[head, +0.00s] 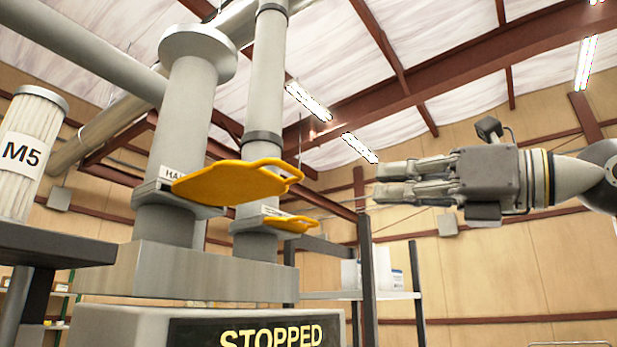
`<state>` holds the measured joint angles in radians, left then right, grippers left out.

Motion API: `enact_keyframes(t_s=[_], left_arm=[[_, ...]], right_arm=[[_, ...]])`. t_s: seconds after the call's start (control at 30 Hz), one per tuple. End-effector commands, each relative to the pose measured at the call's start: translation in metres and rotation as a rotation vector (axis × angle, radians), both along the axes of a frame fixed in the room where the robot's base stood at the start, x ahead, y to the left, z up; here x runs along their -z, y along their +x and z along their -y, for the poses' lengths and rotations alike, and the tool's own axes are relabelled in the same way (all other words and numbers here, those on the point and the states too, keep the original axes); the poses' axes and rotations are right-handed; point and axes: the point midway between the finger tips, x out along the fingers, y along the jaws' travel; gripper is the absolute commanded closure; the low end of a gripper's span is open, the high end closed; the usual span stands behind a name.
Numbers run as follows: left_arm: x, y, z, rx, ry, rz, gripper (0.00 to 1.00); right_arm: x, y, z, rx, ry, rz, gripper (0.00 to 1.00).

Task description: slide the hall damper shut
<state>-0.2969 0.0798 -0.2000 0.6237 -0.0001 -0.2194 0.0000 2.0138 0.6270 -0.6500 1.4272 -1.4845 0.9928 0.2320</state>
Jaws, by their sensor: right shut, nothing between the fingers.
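The hall damper is a yellow plate with a looped handle end (232,184) in a grey slot frame on the nearer vertical duct. A white label beginning "HA" (172,174) sits beside it, the rest hidden by the plate. The plate sticks well out of its slot, its handle end toward the right. My right gripper (378,182) comes in from the right, shut and empty, with its fingers pointing left. It appears to the right of the handle with a gap in the picture. My left gripper is not in view.
A second yellow damper plate (270,225) sits on the duct behind, lower. A display reading "STOPPED" (262,335) is below. A white cylinder marked "M5" (20,152) stands left above a dark shelf (50,246). A metal rack (366,270) stands behind, lower right.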

Motion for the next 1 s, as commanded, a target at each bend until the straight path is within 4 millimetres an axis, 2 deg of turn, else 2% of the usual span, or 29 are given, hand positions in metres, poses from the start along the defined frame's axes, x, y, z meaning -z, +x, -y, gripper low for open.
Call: enact_keyframes(t_s=[0.1,0.23,0.7,1.0], left_arm=[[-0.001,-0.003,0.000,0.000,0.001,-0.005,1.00],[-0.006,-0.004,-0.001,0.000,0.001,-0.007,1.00],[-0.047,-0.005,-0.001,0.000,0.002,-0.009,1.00],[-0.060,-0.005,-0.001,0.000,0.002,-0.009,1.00]], right_arm=[[-0.008,-0.010,0.000,0.025,-0.021,0.029,1.00],[-0.012,-0.005,-0.009,0.026,-0.025,0.032,1.00],[-0.033,0.050,-0.084,0.025,-0.023,0.030,1.00],[-0.036,0.067,-0.108,0.025,-0.021,0.031,1.00]])
